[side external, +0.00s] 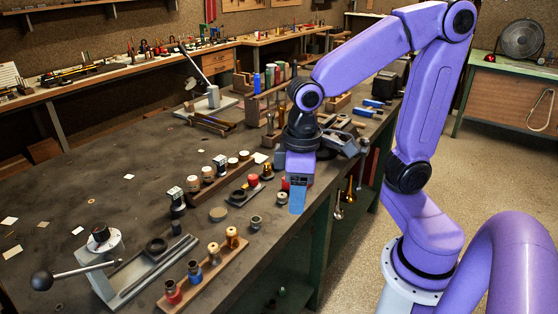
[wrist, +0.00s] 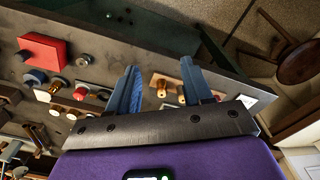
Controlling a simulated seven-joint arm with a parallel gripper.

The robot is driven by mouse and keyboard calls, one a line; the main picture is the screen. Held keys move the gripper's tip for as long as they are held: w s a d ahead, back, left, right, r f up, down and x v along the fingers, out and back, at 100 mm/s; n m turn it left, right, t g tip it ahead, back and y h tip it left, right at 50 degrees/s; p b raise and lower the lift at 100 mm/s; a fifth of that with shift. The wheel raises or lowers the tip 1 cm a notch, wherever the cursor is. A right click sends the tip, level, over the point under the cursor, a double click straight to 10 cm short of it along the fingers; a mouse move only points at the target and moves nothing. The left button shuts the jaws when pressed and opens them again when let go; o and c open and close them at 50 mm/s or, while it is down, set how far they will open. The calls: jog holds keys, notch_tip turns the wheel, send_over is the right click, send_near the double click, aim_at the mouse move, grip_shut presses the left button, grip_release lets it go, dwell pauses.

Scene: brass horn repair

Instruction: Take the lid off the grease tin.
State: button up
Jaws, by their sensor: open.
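I cannot tell for sure which piece is the grease tin or its lid.
A wooden board with several spools (side external: 210,268) and a lever device (side external: 100,240) stand at the front. Racks of small parts (side external: 212,180) lie left of my gripper. A red box (wrist: 43,50) shows in the wrist view. Bare bench lies at the left.

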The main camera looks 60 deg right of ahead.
jog(key=w+d+r+m, duration=0.1)
jog(key=w+d+m, duration=0.4)
jog(key=w, duration=0.4)
jog(key=w+d+r+m, duration=0.2)
jog(key=w+d+m, duration=0.1)
jog(key=w+m, duration=0.45)
jog(key=w+d+m+h, duration=0.1)
jog(key=w+d+m, duration=0.4)
jog(key=d, duration=0.5)
jog(key=w+d+m, duration=0.4)
jog(key=d+m, duration=0.3)
jog(key=d, duration=0.3)
jog(key=shift+n, duration=0.25)
jog(key=f, duration=0.5)
jog(key=d+f, duration=0.1)
jog(key=f, duration=0.5)
jog(key=d+f, duration=0.1)
jog(key=f, duration=0.4)
jog(key=shift+s+d+f, duration=0.1)
jog(key=shift+s+f, duration=0.15)
jog(key=shift+s, duration=0.1)
grip_shut()
